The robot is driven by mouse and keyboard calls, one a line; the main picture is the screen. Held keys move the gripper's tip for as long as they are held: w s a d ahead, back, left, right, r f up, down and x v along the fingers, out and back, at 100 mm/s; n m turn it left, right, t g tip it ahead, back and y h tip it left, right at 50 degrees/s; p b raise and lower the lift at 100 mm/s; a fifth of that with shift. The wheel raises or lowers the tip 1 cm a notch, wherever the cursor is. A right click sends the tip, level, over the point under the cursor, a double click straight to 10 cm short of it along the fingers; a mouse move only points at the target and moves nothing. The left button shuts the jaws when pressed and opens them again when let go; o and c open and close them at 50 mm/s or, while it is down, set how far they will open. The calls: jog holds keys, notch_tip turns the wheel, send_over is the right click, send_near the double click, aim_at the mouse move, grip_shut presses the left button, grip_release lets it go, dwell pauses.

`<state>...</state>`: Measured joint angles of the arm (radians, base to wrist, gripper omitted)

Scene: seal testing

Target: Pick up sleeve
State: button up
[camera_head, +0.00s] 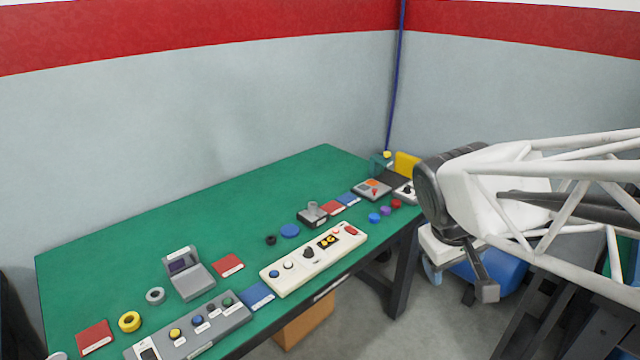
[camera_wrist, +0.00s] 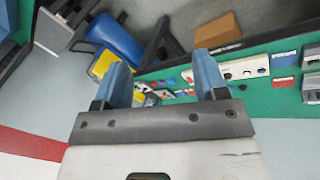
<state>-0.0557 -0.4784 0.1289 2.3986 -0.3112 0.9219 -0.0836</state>
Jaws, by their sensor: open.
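My gripper (camera_wrist: 162,66) is open and empty, with its two blue-grey fingers well apart in the wrist view. In the head view my gripper (camera_head: 484,288) hangs off the right end of the green table, away from the table's items. I cannot tell for sure which item is the sleeve. Ring-shaped candidates at the front left are a yellow ring (camera_head: 130,321) and a grey ring (camera_head: 155,296). A small black ring (camera_head: 270,240) lies near the middle, and a short grey cylinder (camera_head: 312,208) stands on a dark block.
The green table (camera_head: 220,214) also holds a cream button panel (camera_head: 313,259), a grey button panel (camera_head: 190,328), a grey device with a screen (camera_head: 188,274) and several coloured cards. Its back half is clear. A blue tank (camera_head: 495,268) and cardboard box (camera_head: 304,322) sit below.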

jog(key=w+a+f+n+t+h, duration=0.15)
jog(key=w+n, duration=0.35)
jog(key=w, duration=0.6)
jog(key=w+a+f+n+t+h, duration=0.1)
jog(key=w+a+f+n+h, duration=0.2)
jog(key=w, duration=0.8)
jog(key=w+a+f+n+t+h, duration=0.1)
jog(key=w+a+f+n, duration=0.15)
jog(key=w+n, duration=0.55)
jog(key=n+t+y, duration=0.3)
jog(key=n+t, duration=0.4)
jog(key=n, duration=0.5)
send_near(314, 204)
jog(key=x, duration=0.2)
jog(key=shift+w+d, duration=0.1)
jog(key=shift+w, duration=0.25)
jog(key=shift+x, duration=1.25)
jog(key=shift+w+f, duration=0.1)
jog(key=shift+x, duration=2.5)
jog(key=shift+d+f, duration=0.15)
